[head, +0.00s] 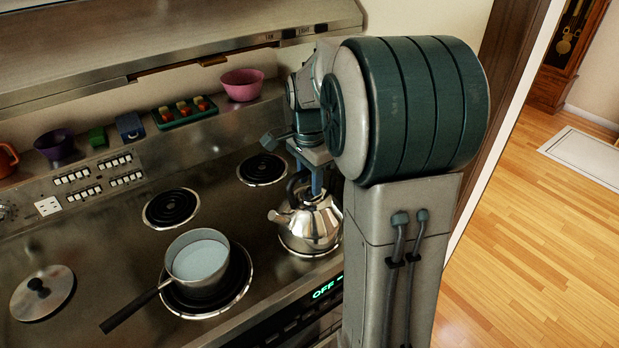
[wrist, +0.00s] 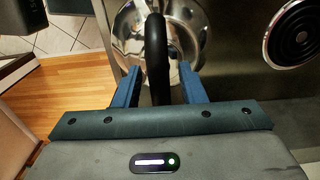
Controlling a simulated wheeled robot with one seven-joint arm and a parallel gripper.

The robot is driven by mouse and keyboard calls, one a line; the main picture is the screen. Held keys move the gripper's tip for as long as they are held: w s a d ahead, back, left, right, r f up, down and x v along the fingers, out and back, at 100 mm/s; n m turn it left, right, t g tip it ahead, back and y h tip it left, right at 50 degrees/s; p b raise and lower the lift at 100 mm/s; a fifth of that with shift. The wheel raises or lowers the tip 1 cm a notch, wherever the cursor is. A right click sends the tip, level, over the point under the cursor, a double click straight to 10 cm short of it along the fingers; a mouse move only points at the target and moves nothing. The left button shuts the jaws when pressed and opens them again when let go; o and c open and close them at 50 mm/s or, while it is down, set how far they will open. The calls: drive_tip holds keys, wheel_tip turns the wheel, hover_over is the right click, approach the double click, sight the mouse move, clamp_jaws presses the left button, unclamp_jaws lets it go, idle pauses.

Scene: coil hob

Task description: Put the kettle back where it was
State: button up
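The shiny metal kettle (head: 310,222) stands on the hob's front right, its spout pointing left and its black arched handle on top. It hides most of the coil under it. My gripper (head: 315,188) is right above the kettle, pointing down. In the wrist view my gripper (wrist: 158,84) is open, with one blue finger on each side of the black kettle handle (wrist: 156,50). A gap shows between each finger and the handle.
A pan of pale liquid (head: 198,262) sits on the front left coil, its handle toward the front. The rear right coil (head: 262,169) and rear left coil (head: 172,208) are bare. A lid (head: 42,295) lies at left. A pink bowl (head: 242,84) stands on the back ledge.

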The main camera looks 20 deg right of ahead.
wheel_tip(320, 180, up, 11)
drive_tip(key=shift+f+b, duration=0.15)
drive_tip(key=shift+b, duration=0.15)
drive_tip(key=shift+a+r, duration=0.15)
drive_tip(key=shift+r, duration=0.5)
drive_tip(key=s+a+f+n+t, duration=0.1)
drive_tip(key=s+a+f+n, duration=0.3)
drive_tip(key=s+n, duration=0.4)
drive_tip(key=s+a+f+n+t, duration=0.2)
drive_tip(key=s+a+f+n, duration=0.3)
drive_tip(key=s+n, duration=0.3)
drive_tip(key=shift+s+f, duration=0.8)
drive_tip(key=shift+s, duration=0.3)
